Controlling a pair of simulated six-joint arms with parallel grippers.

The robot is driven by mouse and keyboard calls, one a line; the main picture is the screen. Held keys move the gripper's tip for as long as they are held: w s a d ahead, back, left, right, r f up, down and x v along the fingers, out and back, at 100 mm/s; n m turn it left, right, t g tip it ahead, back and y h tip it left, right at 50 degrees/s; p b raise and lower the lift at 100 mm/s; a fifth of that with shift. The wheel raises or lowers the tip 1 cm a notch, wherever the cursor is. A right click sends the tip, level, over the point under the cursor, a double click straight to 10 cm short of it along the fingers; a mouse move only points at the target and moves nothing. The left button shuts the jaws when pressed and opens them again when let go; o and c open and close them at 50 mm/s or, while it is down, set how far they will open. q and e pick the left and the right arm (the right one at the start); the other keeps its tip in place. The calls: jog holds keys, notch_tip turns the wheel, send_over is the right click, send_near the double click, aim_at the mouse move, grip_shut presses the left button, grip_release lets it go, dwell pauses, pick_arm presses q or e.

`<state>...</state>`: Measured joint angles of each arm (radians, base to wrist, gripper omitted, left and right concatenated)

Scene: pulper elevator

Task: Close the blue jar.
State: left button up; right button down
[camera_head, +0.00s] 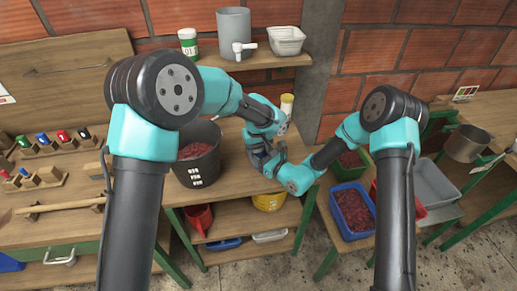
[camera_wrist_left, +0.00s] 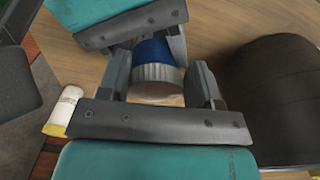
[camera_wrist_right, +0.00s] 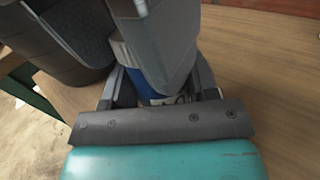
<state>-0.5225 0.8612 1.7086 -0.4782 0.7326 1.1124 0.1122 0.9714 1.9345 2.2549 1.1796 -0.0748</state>
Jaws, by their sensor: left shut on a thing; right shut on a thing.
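The blue jar (camera_wrist_left: 152,50) is mostly hidden between my two grippers over the workbench in the head view. Its grey ridged lid (camera_wrist_left: 158,74) shows in the left wrist view, against the blue body. My left gripper (camera_wrist_left: 161,83) is shut on the lid, one finger on each side. My right gripper (camera_wrist_right: 160,80) is shut on the blue body, which also shows in the right wrist view (camera_wrist_right: 131,76). I cannot tell how far the lid is turned onto the jar.
A black bucket (camera_head: 198,138) with red contents stands left of the grippers. A small jar with a yellowish top (camera_head: 287,104) stands just behind. Above is a shelf with a grey container (camera_head: 234,28) and a white tub (camera_head: 286,38). A blue crate (camera_head: 340,226) is at lower right.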

pick_arm(q)
jog(key=o, duration=1)
jog(key=shift+a, duration=0.25)
jog(key=shift+c, duration=0.2)
jog(key=shift+o, duration=0.3)
jog(key=shift+d, duration=0.1)
jog(key=shift+d, duration=0.1)
jog(key=shift+w+a+r, duration=0.15)
jog(key=shift+w+r, duration=0.05)
jog(key=shift+r, duration=0.95)
jog(key=shift+w+a+r, duration=0.15)
jog(key=shift+r, duration=0.95)
